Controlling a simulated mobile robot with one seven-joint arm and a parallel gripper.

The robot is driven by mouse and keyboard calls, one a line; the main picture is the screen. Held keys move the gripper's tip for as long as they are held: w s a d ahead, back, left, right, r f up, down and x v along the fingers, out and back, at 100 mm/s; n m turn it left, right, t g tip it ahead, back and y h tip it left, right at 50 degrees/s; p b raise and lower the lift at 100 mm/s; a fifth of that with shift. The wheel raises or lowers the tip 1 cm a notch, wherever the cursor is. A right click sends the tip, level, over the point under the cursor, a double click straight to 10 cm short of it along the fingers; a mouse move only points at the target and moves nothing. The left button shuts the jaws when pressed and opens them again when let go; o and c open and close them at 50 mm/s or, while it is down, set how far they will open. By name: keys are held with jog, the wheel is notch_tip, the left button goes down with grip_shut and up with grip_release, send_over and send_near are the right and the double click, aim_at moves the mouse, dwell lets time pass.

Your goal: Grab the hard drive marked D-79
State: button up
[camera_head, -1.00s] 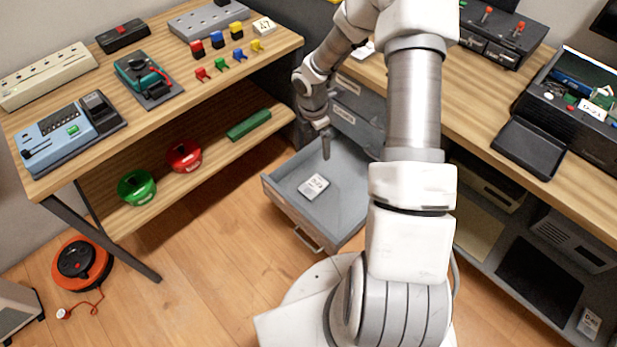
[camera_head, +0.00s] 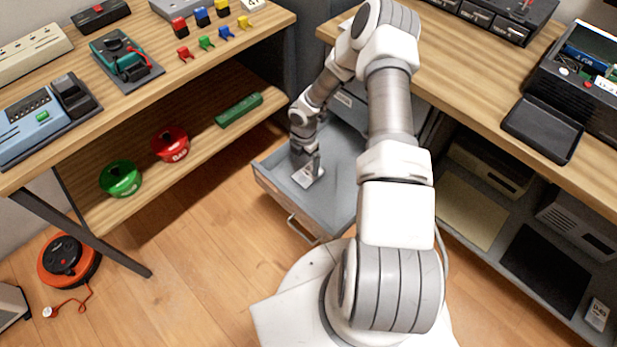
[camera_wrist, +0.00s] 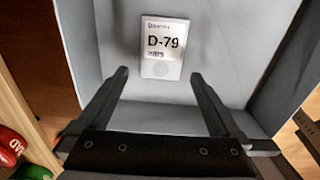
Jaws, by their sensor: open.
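The hard drive marked D-79 (camera_wrist: 164,47) lies flat, label up, on the floor of the open grey drawer (camera_head: 270,178). In the wrist view it sits ahead of my gripper (camera_wrist: 160,82), roughly centred between the two fingers, just beyond their tips. The fingers are apart with nothing between them. In the head view my gripper (camera_head: 308,172) points down into the drawer close above the drive (camera_head: 307,178), which the gripper partly hides.
Drawer walls stand close around my gripper. The wooden shelf with red (camera_head: 171,145) and green (camera_head: 121,179) spools is on the left. A workbench (camera_head: 470,75) is on the right. Another small white labelled box (camera_head: 598,315) stands on the lower right shelf.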

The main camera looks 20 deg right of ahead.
aim_at(308, 174)
jog(key=f+b, duration=0.1)
jog(key=f, duration=0.2)
jog(key=d+f+b, duration=0.1)
jog(key=f, duration=0.2)
jog(key=shift+w+d+f, duration=0.15)
jog(key=shift+f, duration=0.05)
jog(key=shift+r, duration=0.1)
jog(key=c, duration=1.3)
jog(key=shift+r, duration=0.15)
